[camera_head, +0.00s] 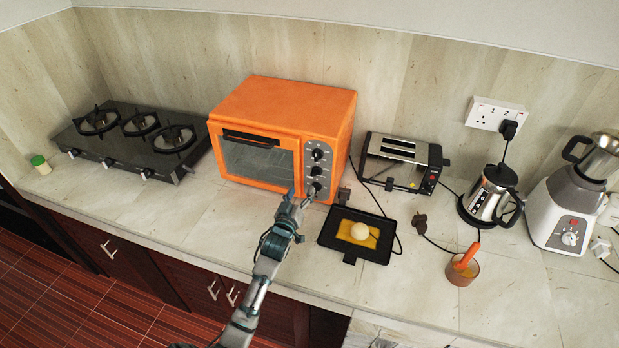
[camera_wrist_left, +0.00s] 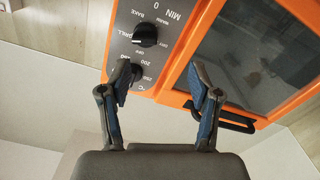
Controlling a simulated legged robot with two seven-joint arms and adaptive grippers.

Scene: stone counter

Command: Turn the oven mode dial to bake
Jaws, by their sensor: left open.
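The orange toaster oven (camera_head: 256,104) stands on the counter with a column of dark dials on its front right. The middle one, the mode dial (camera_head: 316,171), also shows in the left wrist view (camera_wrist_left: 145,36), with BAKE and WARM lettered upside down beside it. The temperature dial (camera_wrist_left: 136,72) is partly hidden behind one finger. My left gripper (camera_head: 297,196) is in front of the oven's lower right front. In the left wrist view my left gripper (camera_wrist_left: 160,85) is open and empty, its fingertips apart from the mode dial. My right gripper is not in view.
A black tray (camera_head: 327,239) with a yellow item and a pale ball lies right of my left gripper. A toaster (camera_head: 398,150), kettle (camera_head: 485,195), blender (camera_head: 563,205) and orange cup (camera_head: 462,272) stand further right. A gas stove (camera_head: 125,150) is left. Counter left of the gripper is clear.

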